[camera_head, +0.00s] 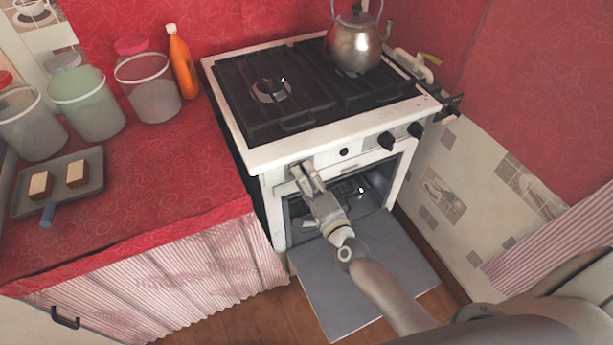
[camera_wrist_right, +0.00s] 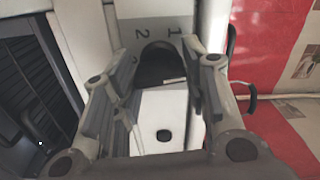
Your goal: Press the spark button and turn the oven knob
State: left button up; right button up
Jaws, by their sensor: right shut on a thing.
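The white cooker (camera_head: 270,155) stands in the middle of the head view with its oven door (camera_head: 365,270) folded down. My right gripper (camera_head: 308,180) is at the left end of the front panel. In the right wrist view, the gripper (camera_wrist_right: 158,88) is shut on the dark oven knob (camera_wrist_right: 157,65), with a finger at each side and a grey 1-2 scale beside it. The gripper hides this knob in the head view. The black spark button (camera_head: 344,152) is just right of the gripper; it also shows in the wrist view (camera_wrist_right: 163,135). My left gripper is out of view.
Black burner knobs (camera_head: 386,142) are further right on the panel. A kettle (camera_head: 354,42) stands on the hob's back right. The red counter (camera_head: 150,185) at left holds jars, an orange bottle (camera_head: 182,65) and a tray (camera_head: 92,190).

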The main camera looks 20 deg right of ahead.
jog(key=shift+n+p, duration=2.3)
jog(key=shift+n, duration=2.7)
jog(key=o, duration=1)
jog(key=shift+s, duration=0.15)
jog(key=s+d, duration=0.1)
jog(key=s, duration=1)
jog(key=shift+s, duration=0.4)
